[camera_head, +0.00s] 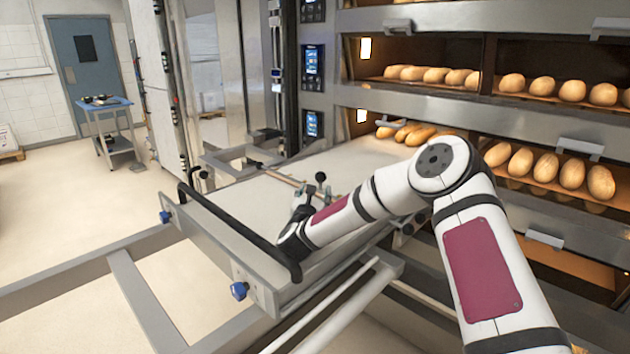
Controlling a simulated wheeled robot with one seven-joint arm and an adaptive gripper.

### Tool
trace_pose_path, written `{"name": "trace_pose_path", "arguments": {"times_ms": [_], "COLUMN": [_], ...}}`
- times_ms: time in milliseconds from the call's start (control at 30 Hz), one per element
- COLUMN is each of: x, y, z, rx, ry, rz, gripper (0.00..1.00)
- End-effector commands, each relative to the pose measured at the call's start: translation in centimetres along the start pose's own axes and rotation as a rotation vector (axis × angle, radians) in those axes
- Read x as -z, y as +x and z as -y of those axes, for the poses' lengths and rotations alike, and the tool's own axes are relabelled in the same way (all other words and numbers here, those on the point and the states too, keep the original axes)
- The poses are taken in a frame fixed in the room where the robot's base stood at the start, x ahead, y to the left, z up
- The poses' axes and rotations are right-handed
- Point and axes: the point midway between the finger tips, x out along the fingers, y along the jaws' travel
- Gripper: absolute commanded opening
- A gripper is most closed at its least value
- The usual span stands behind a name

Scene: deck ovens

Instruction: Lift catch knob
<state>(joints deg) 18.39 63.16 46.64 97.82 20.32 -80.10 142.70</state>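A small black ball knob (320,177), which looks like the catch knob, stands above the pale loader bed (268,193) in front of the ovens. My white and maroon arm reaches in from the right, and its wrist bends near the black handle bar. My gripper (306,194) is small and dark here, just below and left of the knob. I cannot tell whether it touches the knob. Its fingertips are too small and overlapped to show whether they are open or shut.
A black handle bar (238,232) runs along the loader's front end plate, with blue knobs (239,290) on the plate. Deck ovens with loaves (430,75) stand behind and right. A blue-topped cart (105,103) stands far left. The floor at left is mostly clear.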

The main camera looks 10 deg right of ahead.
Motion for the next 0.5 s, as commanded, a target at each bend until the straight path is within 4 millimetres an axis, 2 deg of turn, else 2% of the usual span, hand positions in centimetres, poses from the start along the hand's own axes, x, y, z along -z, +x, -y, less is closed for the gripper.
{"name": "trace_pose_path", "arguments": {"times_ms": [233, 500], "x": [0.2, 0.3], "y": [1.7, 6.7], "z": [0.4, 0.4], "rx": [0.017, 0.015], "ry": [0.023, 0.021], "rz": [0.005, 0.005], "gripper": [0.52, 0.52]}}
